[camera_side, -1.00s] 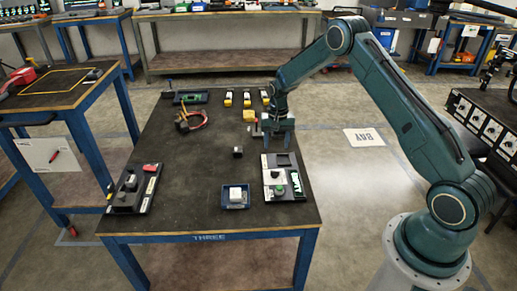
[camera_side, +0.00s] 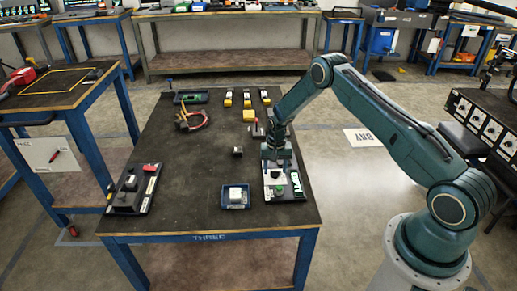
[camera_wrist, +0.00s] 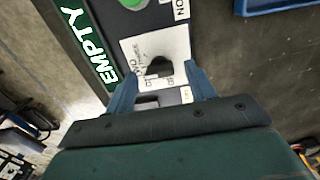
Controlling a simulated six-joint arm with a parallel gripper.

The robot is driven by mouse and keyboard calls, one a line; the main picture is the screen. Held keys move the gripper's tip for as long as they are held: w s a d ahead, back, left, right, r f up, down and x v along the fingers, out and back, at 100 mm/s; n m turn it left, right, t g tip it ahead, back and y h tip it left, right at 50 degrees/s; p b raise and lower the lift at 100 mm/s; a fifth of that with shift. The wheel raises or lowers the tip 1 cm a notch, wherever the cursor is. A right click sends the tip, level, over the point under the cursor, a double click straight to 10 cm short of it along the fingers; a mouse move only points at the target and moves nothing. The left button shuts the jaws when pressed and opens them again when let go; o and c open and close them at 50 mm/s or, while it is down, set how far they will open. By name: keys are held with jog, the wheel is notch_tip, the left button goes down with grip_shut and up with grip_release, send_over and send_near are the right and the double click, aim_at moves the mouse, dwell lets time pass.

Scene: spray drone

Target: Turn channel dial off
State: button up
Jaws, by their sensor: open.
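The channel dial is a black knob (camera_wrist: 158,67) on a white plate with lettering, seen in the wrist view. In the wrist view one finger is on each side of the black knob. I cannot tell whether they touch it. The dial's exact setting is unclear.
A blue tray (camera_side: 224,206) with a white block stands left of the panel. A small dark block (camera_side: 238,151) lies behind it. A black box with a red part (camera_side: 135,190) is at the left edge. Wires and several yellow-and-white items are farther back.

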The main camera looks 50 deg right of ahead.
jog(key=shift+f, duration=0.5)
jog(key=c, duration=1)
